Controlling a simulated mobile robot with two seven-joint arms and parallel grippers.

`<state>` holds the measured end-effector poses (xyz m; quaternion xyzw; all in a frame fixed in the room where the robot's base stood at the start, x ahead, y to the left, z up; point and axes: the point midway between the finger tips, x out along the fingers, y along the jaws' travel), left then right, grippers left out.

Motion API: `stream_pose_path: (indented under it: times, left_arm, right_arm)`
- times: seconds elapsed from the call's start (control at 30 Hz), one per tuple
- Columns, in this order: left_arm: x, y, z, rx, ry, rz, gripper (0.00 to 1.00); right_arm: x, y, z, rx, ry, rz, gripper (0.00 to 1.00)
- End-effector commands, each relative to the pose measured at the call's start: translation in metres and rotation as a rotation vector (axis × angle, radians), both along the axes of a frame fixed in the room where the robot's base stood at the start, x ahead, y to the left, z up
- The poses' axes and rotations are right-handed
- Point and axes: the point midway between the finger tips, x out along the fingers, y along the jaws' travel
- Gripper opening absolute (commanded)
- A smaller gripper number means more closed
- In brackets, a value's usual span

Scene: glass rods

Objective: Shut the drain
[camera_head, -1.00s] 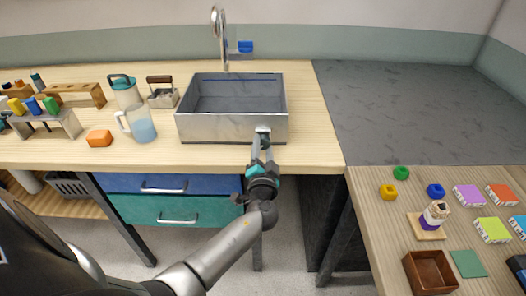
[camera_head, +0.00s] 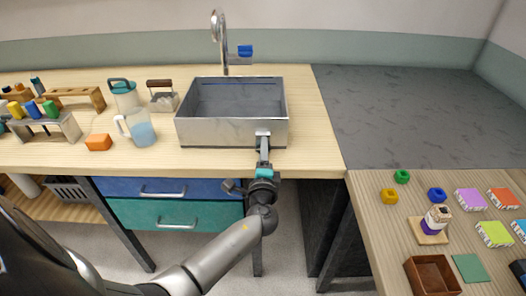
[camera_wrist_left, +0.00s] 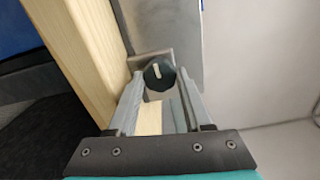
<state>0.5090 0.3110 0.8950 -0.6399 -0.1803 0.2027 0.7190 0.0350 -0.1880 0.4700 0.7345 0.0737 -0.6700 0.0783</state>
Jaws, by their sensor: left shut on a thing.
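The metal sink (camera_head: 205,131) sits at the front of the wooden counter. A small pale plate (camera_head: 262,135) is on its front wall, towards the right. In the left wrist view, a dark, many-sided knob (camera_wrist_left: 160,72) with a short white mark stands on this plate (camera_wrist_left: 146,58). The mark runs nearly lengthwise along the fingers, slightly tilted. My left gripper (camera_head: 263,147) is at the plate, its fingers on both sides of the knob and shut on it, as the left wrist view shows (camera_wrist_left: 160,80). The drain opening is not visible. My right gripper is not in view.
A tap (camera_head: 219,40) with a blue handle (camera_head: 245,50) stands behind the sink. A jug (camera_head: 139,128), an orange block (camera_head: 98,142) and a rack (camera_head: 45,132) are to the left. Drawers (camera_head: 175,214) lie below the counter edge. The grey counter (camera_head: 410,115) is clear.

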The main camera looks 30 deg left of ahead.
Motion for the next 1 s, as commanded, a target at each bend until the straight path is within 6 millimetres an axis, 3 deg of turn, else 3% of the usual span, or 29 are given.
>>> stream_pose_path:
  times: [0.77, 0.8, 1.0]
  left_arm:
    - [-0.0004, -0.0001, -0.001, 0.084, 0.053, 0.0, 0.0]
    - [-0.0004, -0.0001, -0.0009, 0.084, 0.053, 0.0, 0.54]
    - [-0.0003, 0.0, -0.0006, 0.082, 0.052, 0.0, 0.77]
  right_arm:
    - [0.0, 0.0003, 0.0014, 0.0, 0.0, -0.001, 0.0]
    - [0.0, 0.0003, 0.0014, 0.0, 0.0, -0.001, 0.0]
    - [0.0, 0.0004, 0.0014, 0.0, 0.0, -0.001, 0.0]
